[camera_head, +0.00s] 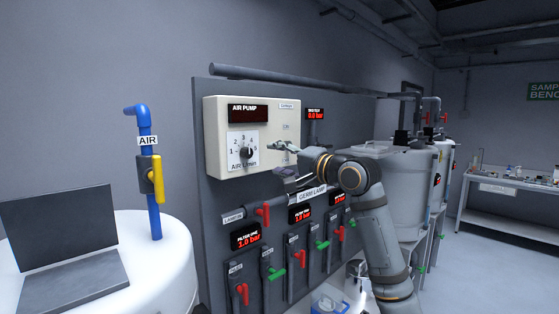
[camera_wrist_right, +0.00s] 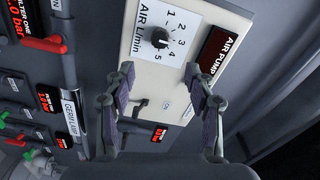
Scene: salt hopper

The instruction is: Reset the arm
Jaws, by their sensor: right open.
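My right arm comes up from the lower right in the head view. My right gripper (camera_head: 275,159) is open and empty at the right part of the cream air pump box (camera_head: 222,160). In the right wrist view its two fingers (camera_wrist_right: 160,75) are spread apart, with the box face (camera_wrist_right: 165,75) and its toggle switch (camera_wrist_right: 141,107) seen between them. The dial (camera_head: 243,150) with numbers and the dark display (camera_head: 249,114) are on the box face. Whether a finger touches the box cannot be told. My left gripper is not in view.
Below the box are red and green valve handles (camera_head: 263,214) and red pressure displays. A blue air pipe with a yellow handle (camera_head: 156,178) stands on the left beside a laptop (camera_head: 65,240). Grey tanks (camera_head: 412,185) stand behind my right arm; a bench (camera_head: 510,186) is far right.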

